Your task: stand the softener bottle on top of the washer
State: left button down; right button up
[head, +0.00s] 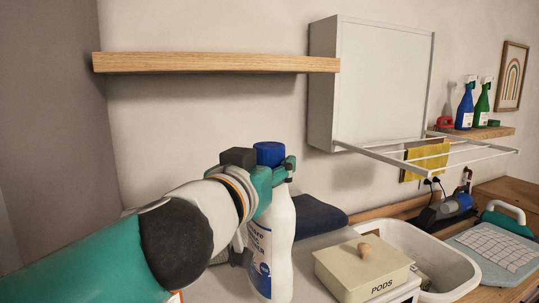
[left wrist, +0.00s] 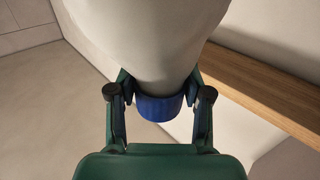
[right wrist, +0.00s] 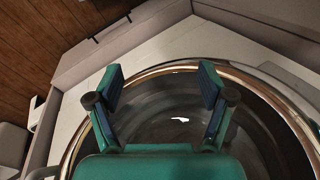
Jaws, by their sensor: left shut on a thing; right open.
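The softener bottle (head: 282,240) is white with a blue cap (head: 269,153) and printed label. It is upright in the head view. My left gripper (head: 278,175) is shut on it just below the cap; the left wrist view also shows both fingers on the bottle neck (left wrist: 160,75). The bottle is over or on the white washer top (head: 212,286); its base is at the picture's lower edge, so I cannot tell whether it touches. My right gripper (right wrist: 160,78) is open and empty, in front of the washer's round glass door with a chrome rim (right wrist: 262,83).
A cream PODS box (head: 362,265) stands right of the bottle, with a dark blue folded cloth (head: 318,214) behind. A white basin (head: 455,262) and an ironing board (head: 500,250) lie farther right. A wooden shelf (head: 215,63) and drying rack (head: 480,150) hang above.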

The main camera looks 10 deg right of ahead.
pick_arm(q)
jog(key=shift+f+b, duration=1.6)
jog(key=shift+f, duration=0.65)
jog(key=shift+s, duration=0.1)
jog(key=shift+r, duration=0.1)
jog(key=c, duration=0.5)
grip_release()
jog(key=shift+f, duration=0.25)
jog(key=b+v, duration=0.3)
jog(key=v, duration=0.9)
